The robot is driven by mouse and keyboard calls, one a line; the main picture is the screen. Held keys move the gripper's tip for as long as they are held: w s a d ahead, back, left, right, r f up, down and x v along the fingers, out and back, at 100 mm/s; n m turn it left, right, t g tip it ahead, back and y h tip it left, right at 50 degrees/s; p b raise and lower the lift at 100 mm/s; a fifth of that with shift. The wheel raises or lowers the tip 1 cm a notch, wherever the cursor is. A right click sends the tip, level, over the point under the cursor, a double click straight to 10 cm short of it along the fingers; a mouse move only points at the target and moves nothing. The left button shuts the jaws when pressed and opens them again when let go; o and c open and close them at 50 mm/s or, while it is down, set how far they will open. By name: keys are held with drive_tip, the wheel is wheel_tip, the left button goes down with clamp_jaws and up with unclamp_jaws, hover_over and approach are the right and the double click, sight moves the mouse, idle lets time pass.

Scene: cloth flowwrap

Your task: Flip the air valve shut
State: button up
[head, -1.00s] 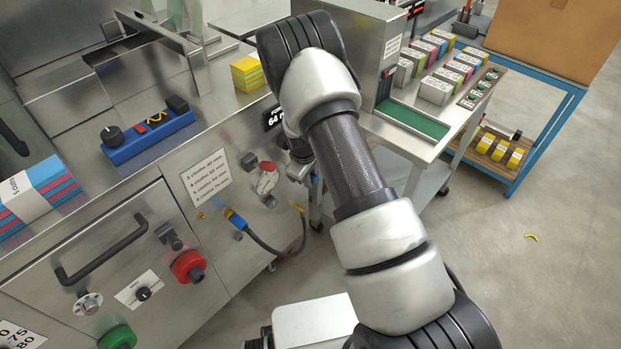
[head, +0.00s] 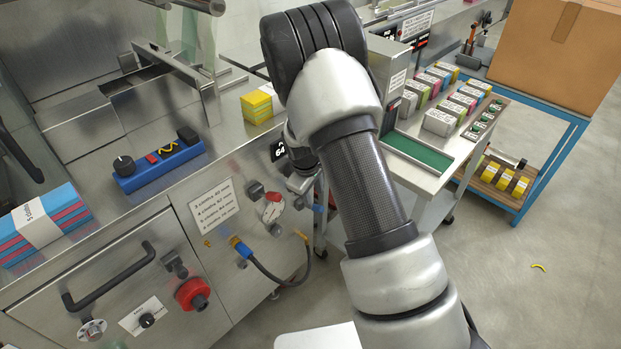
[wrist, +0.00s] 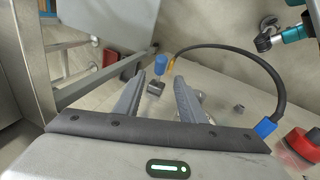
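What looks like the air valve is a blue-capped piece on a dark block in the wrist view; its blue part (wrist: 160,65) lies just beyond and between my fingertips. A bit of blue (head: 318,208) shows beside my wrist in the head view. My gripper (wrist: 165,82) is open, with a gap between its two grey fingers and nothing held. My arm hides most of this area in the head view, so the valve's position cannot be told.
A red stop button (head: 193,294) and a black door handle (head: 108,280) stick out lower left. A white table (head: 425,170) with boxes stands right; open floor lies below it.

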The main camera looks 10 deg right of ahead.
drive_tip(key=p+v, duration=0.1)
drive_tip(key=v, duration=0.7)
